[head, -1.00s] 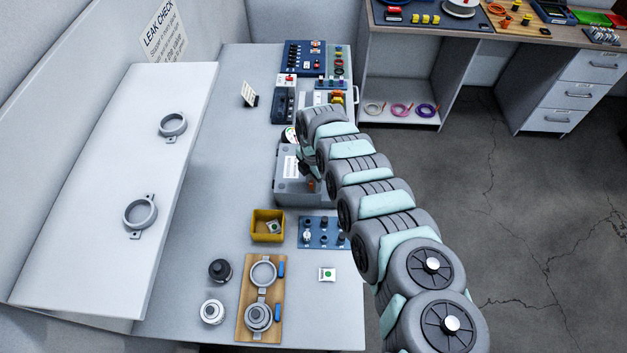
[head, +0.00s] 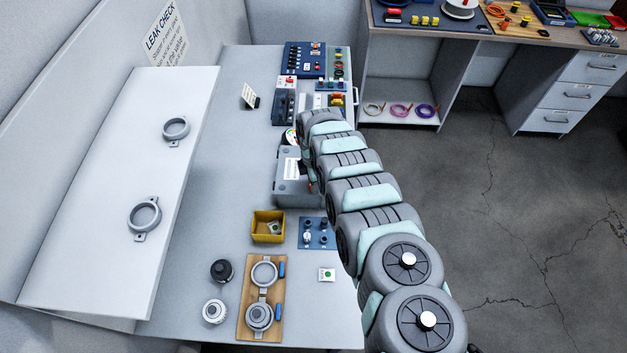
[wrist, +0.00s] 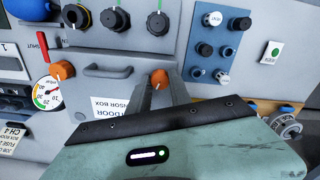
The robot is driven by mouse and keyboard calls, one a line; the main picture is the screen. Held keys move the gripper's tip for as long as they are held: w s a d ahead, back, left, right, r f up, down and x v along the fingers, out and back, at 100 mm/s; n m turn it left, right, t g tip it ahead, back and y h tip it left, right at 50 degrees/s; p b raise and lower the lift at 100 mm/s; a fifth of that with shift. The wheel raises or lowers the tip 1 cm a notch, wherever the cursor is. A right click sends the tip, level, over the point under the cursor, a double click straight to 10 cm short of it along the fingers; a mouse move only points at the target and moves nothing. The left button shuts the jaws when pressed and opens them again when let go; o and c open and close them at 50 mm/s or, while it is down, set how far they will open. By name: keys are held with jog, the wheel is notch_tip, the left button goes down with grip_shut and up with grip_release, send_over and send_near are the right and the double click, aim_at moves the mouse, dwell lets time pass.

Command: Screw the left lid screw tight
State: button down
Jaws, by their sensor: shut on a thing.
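The grey sensor box (head: 294,190) stands near the table's right edge in the head view, partly behind my arm. One orange screw (wrist: 62,70) is left of the handle and free. The other orange screw (wrist: 160,78) is right of the handle, between the fingertips of my gripper (wrist: 161,86). My gripper is shut on this screw, its fingers on either side of the head. Which screw counts as left, and how deep they sit, I cannot tell.
Near the box are a blue plate with dark knobs (head: 329,242), a yellow bin (head: 254,236) and a dial gauge (wrist: 46,93). A wooden board with rings (head: 247,335) lies at the front. A sloped white panel (head: 100,200) stands left.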

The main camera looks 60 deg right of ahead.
jog(key=m, duration=0.3)
jog(key=shift+m+p, duration=0.3)
jog(key=shift+m, duration=0.1)
jog(key=m, duration=0.3)
jog(key=shift+m, duration=0.3)
jog(key=m+b, duration=0.1)
jog(key=m, duration=0.2)
jog(key=shift+f+m, duration=0.1)
jog(key=shift+m, duration=0.2)
jog(key=m+b, duration=0.2)
jog(key=m, duration=0.2)
jog(key=shift+b, duration=0.4)
jog(key=m+b, duration=0.3)
jog(key=m, duration=0.2)
jog(key=shift+f, duration=0.1)
jog(key=m+b, duration=0.3)
jog(key=m, duration=0.1)
jog(key=shift+m, duration=0.3)
jog(key=m+b, duration=0.2)
jog(key=m, duration=0.2)
jog(key=shift+b, duration=0.35)
jog(key=shift+m+b, duration=0.75)
jog(key=shift+m, duration=0.85)
jog(key=shift+r, duration=0.2)
